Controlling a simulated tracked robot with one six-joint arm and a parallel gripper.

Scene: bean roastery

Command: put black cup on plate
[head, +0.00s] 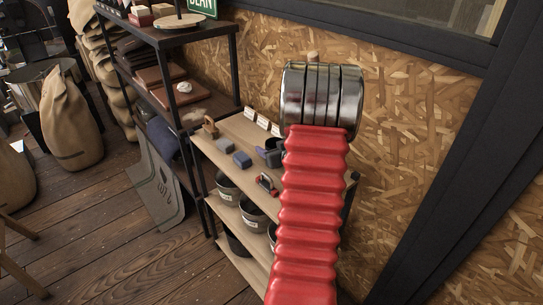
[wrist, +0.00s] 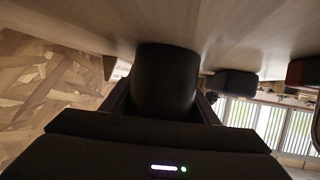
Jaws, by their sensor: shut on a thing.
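The black cup (wrist: 166,75) fills the middle of the wrist view, between the two fingers of my gripper (wrist: 164,104). My gripper is shut on it. The cup is close to a pale wooden shelf surface (wrist: 235,30); I cannot tell whether it touches it. In the head view my red arm covers the right part of the shelf, and the cup cannot be made out clearly there. I cannot make out a plate in either view.
The wooden shelf top (head: 229,124) holds a grey-blue block (head: 242,159), another block (head: 225,146), a red and black object (head: 266,184) and white cards (head: 262,121). Buckets (head: 228,190) stand below. A chipboard wall (head: 410,130) is behind. A dark block (wrist: 234,82) shows in the wrist view.

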